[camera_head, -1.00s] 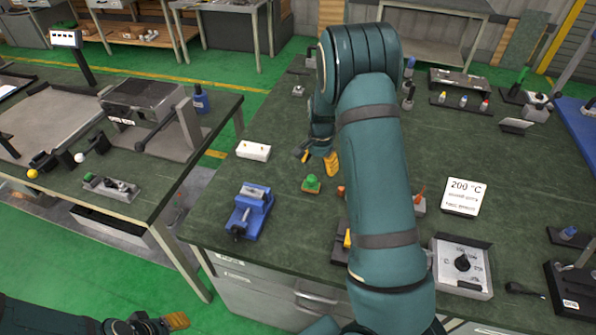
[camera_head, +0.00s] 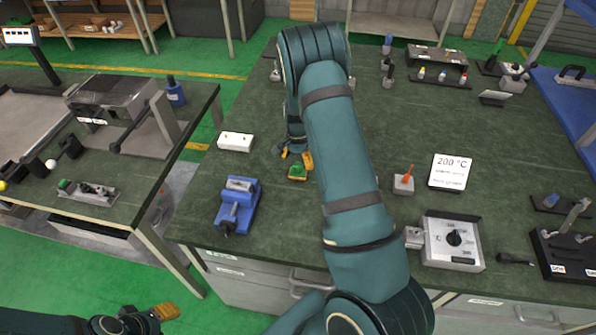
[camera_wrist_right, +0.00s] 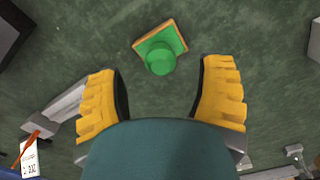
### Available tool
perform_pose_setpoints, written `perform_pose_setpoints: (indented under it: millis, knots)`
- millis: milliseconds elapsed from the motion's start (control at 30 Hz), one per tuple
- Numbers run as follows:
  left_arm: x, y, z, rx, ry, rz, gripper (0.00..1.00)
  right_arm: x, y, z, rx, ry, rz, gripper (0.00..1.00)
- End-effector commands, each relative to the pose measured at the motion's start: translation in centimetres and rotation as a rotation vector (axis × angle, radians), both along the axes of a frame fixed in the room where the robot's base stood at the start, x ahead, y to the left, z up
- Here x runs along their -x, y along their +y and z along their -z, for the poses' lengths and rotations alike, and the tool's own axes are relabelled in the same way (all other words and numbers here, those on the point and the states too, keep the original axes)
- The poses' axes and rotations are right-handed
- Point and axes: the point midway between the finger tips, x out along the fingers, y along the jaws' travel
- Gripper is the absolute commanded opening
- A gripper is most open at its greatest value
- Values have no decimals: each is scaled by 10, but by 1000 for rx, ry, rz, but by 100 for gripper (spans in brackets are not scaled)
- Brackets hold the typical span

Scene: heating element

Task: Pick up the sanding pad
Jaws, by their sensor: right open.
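The sanding pad (camera_head: 297,172), a small green block with a round green knob and a brownish base edge, lies on the green workbench. In the right wrist view the pad (camera_wrist_right: 160,47) lies just ahead of the fingertips, roughly centred between them. My right gripper (camera_head: 293,155) is open, its yellow-padded fingers at the pad's far side; its open fingers also show in the wrist view (camera_wrist_right: 160,88), with nothing between them. My left gripper (camera_head: 165,311) is at the lower left, away from the bench; its opening cannot be made out.
A blue vise (camera_head: 238,207) and a white block (camera_head: 236,142) stand left of the pad. A temperature dial box (camera_head: 453,241), a small grey block with an orange tip (camera_head: 404,182) and a 200 °C sign (camera_head: 451,172) stand to the right. My right arm hides part of the bench.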

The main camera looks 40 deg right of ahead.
Motion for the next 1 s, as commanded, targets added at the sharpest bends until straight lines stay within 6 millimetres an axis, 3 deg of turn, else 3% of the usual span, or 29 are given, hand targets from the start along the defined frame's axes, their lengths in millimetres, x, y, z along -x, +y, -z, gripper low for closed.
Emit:
perform_pose_setpoints:
  millis: [300, 633, 833, 1000]
  knots:
    - [0, 0, -2, 0, 0, 0, 44, 2, 4, 42, 0, 2, 0, 68]
    - [0, 0, -2, 1, 0, 0, 44, 2, 5, 48, 0, 0, 0, 70]
    - [0, 0, -2, 0, 0, 0, 44, 2, 5, 48, 0, 0, 0, 0]
    - [0, 0, -2, 0, 0, 0, 44, 2, 5, 48, 0, 0, 0, 0]
